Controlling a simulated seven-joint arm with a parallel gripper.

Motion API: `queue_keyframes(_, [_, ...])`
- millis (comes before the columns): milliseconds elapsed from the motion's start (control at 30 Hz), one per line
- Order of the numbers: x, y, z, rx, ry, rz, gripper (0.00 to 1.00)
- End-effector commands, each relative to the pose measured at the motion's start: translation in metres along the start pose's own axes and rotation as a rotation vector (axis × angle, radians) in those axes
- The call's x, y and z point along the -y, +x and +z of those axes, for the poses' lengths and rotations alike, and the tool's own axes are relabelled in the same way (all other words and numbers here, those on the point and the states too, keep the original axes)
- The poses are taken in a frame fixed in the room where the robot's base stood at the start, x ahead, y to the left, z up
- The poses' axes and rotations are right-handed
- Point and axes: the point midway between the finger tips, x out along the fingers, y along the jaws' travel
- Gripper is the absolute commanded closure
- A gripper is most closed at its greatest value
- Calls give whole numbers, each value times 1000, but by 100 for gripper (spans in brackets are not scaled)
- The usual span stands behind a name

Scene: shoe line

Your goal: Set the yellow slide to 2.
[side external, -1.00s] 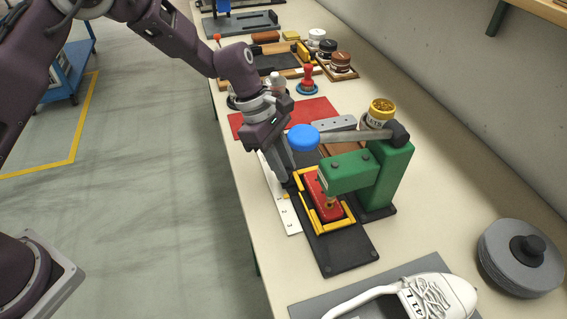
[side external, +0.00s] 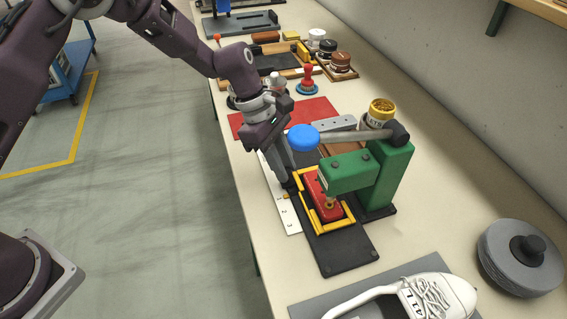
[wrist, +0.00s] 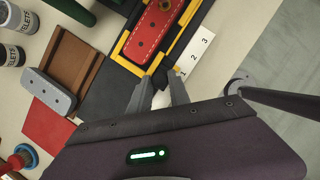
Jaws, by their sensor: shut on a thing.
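The yellow slide (side external: 298,182) is a yellow bracket at the far end of the red block (side external: 320,205) on the black base plate. It also shows in the wrist view (wrist: 177,70), where its small yellow pointer lies beside the 1 on the white scale.
A green press (side external: 385,180) with a blue-knobbed lever (side external: 303,138) stands close to the right of my gripper, its head over the red block. A red mat (side external: 300,112) lies behind. A white shoe (side external: 425,295) and grey disc (side external: 522,258) are at the front.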

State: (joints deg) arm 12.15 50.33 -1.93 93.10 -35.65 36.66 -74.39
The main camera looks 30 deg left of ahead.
Motion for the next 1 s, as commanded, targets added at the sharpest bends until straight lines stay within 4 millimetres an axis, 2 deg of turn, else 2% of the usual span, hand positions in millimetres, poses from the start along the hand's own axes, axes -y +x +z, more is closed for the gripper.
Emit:
queue_keyframes(167, [2,0,3,1,1,1,100])
queue_keyframes(400, [24,8,24,2,4,0,100])
queue_keyframes(667, [24,9,24,2,1,2,100])
queue_keyframes(700, [24,9,24,2,1,2,69])
queue_keyframes(767, [24,9,24,2,1,2,57])
queue_keyframes(1000, [24,9,23,1,0,1,56])
